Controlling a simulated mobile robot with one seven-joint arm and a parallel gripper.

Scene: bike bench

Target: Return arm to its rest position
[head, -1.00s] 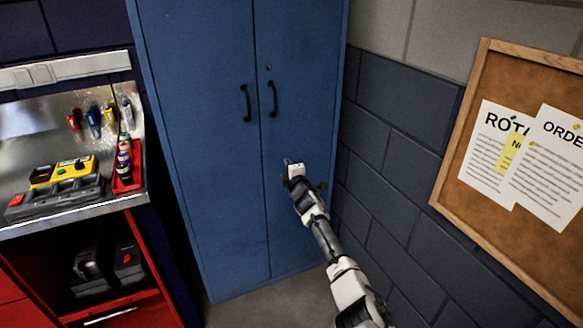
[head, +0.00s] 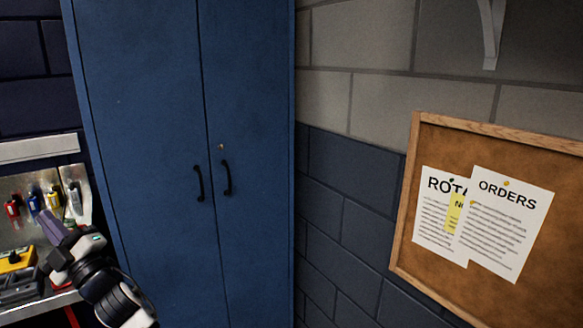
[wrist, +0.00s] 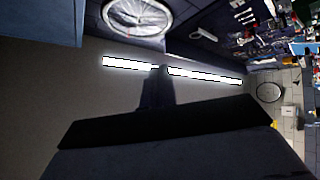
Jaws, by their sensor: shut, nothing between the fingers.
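My arm is raised at the lower left of the head view, and my gripper (head: 52,226) points up and to the left. Its fingers are together with nothing between them. It appears in front of the metal bench at the left edge and left of the blue cabinet. In the wrist view, my gripper (wrist: 157,88) shows as a dark shape against the ceiling, tilted towards the upper part of the room.
The tall blue cabinet (head: 150,130) has both doors shut. A cork board (head: 400,262) with papers hangs on the wall at right. Small coloured items and a yellow tool (head: 14,262) are on the bench at left. The wrist view shows a bicycle wheel (wrist: 137,17) and lit ceiling lights (wrist: 205,75).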

